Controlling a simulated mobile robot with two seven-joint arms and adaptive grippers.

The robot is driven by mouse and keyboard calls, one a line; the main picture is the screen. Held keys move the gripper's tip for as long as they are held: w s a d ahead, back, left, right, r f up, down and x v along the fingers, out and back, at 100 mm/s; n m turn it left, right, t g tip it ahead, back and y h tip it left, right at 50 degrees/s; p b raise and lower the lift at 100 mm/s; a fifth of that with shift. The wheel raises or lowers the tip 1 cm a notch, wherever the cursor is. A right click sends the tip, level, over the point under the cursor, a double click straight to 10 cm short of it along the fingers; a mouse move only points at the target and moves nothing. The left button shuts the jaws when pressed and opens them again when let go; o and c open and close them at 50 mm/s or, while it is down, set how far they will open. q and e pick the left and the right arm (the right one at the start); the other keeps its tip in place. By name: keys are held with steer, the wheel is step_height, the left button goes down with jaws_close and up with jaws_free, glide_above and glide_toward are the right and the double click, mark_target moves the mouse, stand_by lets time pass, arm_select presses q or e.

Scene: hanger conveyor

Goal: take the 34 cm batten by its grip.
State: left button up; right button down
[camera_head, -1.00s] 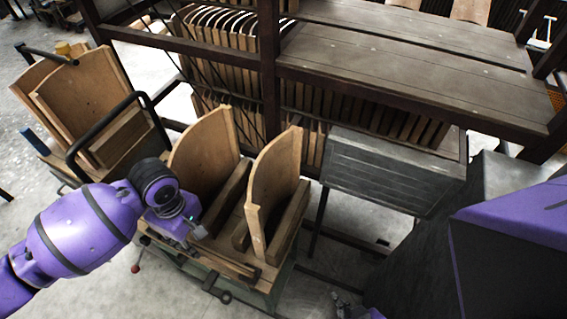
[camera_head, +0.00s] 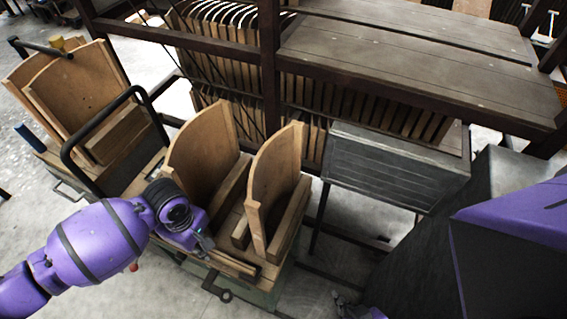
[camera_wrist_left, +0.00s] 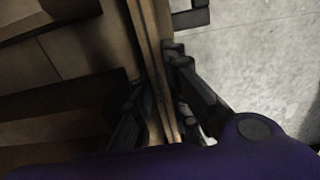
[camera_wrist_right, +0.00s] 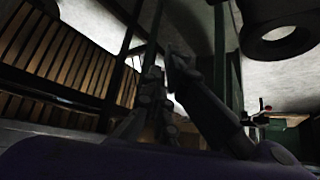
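A narrow wooden strip, which seems to be the batten (camera_head: 234,264), lies along the front edge of the wooden cart deck in the head view. I cannot read its length, and its grip is hidden. My left gripper (camera_head: 206,246) is low at that edge, pointing down. In the left wrist view the strip (camera_wrist_left: 150,40) runs between the left gripper's fingers (camera_wrist_left: 160,95), one on each side; a gap seems to remain, and contact is unclear. My right gripper (camera_head: 346,303) is at the bottom of the head view, with fingertips (camera_wrist_right: 166,66) close together and nothing visible between them.
Curved wooden panels (camera_head: 202,145) stand on the cart, close beside my left gripper. Another cart (camera_head: 82,95) with a black handle stands left. A grey metal box (camera_head: 390,165) and a dark rack (camera_head: 400,55) stand behind. Floor is clear in front.

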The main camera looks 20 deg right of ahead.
arm_select(q)
jaws_close()
arm_select(e)
steer(key=shift+w, duration=0.15)
arm_select(q)
steer(key=shift+r, duration=0.1)
